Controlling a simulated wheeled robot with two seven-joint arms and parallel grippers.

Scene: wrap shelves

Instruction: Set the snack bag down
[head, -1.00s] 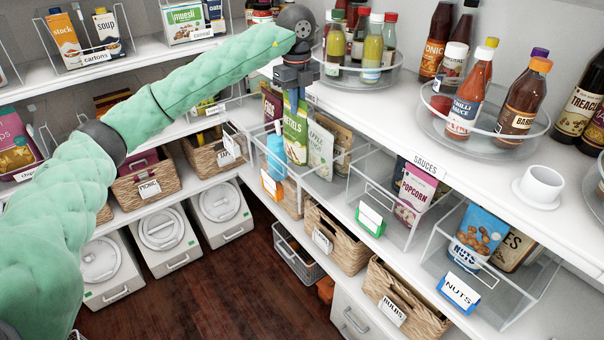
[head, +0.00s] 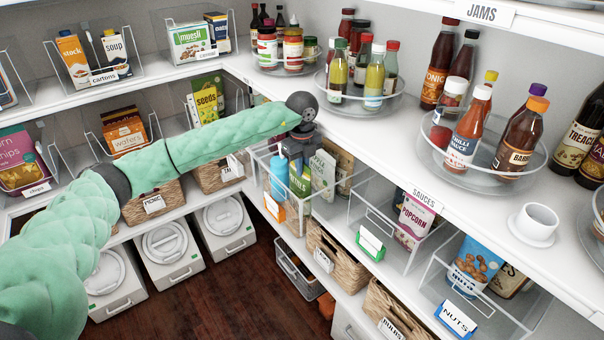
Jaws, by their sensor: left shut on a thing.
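The snack bag (head: 299,182) is green and upright. It is inside the clear bin (head: 262,160) on the middle shelf at the back right. My left gripper (head: 302,150) points down over this bin and is shut on the top of the bag. The gripper hides the bag's upper part, and the bin's front hides its base, so I cannot tell whether it touches the bin floor. A pale bag (head: 323,172) stands close on its right, and a blue item (head: 279,176) is close on its left. My right gripper is not in view.
The upper shelf edge (head: 345,135) runs just right of my left gripper, with a tray of bottles (head: 362,102) above. A clear bin with a popcorn bag (head: 415,215) and one with a nuts bag (head: 474,265) stand nearer. Baskets (head: 335,247) sit below.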

